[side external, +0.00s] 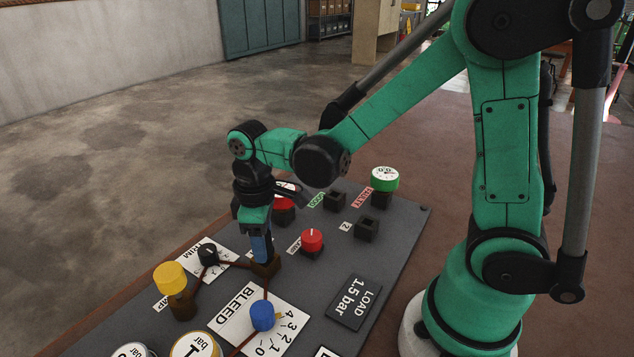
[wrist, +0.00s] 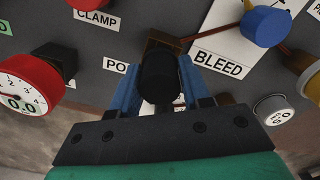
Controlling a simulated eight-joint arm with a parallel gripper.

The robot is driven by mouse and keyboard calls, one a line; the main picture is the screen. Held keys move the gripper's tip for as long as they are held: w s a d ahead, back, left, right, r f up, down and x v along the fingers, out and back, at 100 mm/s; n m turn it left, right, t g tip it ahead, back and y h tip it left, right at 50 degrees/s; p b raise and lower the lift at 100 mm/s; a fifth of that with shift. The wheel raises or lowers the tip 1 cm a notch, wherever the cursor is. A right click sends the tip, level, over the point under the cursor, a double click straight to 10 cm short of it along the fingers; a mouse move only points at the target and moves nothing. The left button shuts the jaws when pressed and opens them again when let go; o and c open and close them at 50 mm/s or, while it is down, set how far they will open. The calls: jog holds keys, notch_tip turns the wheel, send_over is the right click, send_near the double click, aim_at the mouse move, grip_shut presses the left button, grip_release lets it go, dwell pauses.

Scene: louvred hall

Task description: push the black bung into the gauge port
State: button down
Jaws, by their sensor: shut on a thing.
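The black bung (wrist: 160,78) is in the wrist view, held between the two blue fingers of my gripper (wrist: 159,66). In the side external view my gripper (side external: 261,253) points down at a dark brown block (side external: 266,265) on the panel, its fingertips right at the block's top. The block also shows behind the bung in the wrist view (wrist: 163,37), beside a white label that begins "PO", so it looks like the gauge port. The fingers hide the bung in the side external view. The bung covers the opening, so I cannot tell how far in it sits.
A red knob (side external: 312,240) stands just right of my gripper, and a blue knob (side external: 262,316) stands in front. A black knob (side external: 208,254) and a yellow knob (side external: 170,277) are to the left. A green gauge (side external: 385,179) and empty dark sockets (side external: 367,229) are farther back.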

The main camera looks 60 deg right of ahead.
jog(key=shift+f, duration=0.25)
jog(key=shift+c, duration=1.6)
grip_release()
jog(key=shift+r, duration=2.55)
jog(key=shift+r, duration=2.8)
